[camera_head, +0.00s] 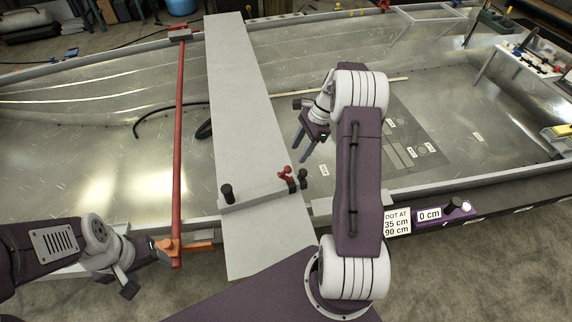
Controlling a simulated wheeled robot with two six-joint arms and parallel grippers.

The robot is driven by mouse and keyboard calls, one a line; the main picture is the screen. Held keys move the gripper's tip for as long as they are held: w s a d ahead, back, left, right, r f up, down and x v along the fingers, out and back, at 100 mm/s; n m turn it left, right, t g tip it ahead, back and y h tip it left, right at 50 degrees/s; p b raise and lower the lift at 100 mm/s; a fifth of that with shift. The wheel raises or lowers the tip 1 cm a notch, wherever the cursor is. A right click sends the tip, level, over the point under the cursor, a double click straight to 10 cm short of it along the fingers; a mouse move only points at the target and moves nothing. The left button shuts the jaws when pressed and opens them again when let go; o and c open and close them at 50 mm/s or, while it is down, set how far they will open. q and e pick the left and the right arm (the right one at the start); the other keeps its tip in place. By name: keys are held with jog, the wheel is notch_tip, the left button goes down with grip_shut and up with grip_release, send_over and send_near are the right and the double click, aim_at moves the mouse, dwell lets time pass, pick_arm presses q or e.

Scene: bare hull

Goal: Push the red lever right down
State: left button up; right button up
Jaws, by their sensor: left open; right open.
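A small red lever (286,175) stands up from the wide grey plank, near the plank's front right edge. My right gripper (303,155) is open and empty, with its fingers pointing down. In the picture it is just above and to the right of the lever, apart from it. My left gripper (192,241) is open at the orange end piece (190,249) of a long red bar. I cannot tell whether its fingers touch that piece.
The grey plank (245,110) lies across the metal hull (60,130). Black knobs (227,193) stand on either side of the lever. The long red bar (179,130) runs along the left. A label (397,222) is at the front right. A tray of items (530,50) is at the far right.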

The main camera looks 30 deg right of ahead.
aim_at(289, 167)
jog(key=x, duration=0.9)
jog(key=shift+w, duration=0.2)
grip_shut()
dwell(0.9)
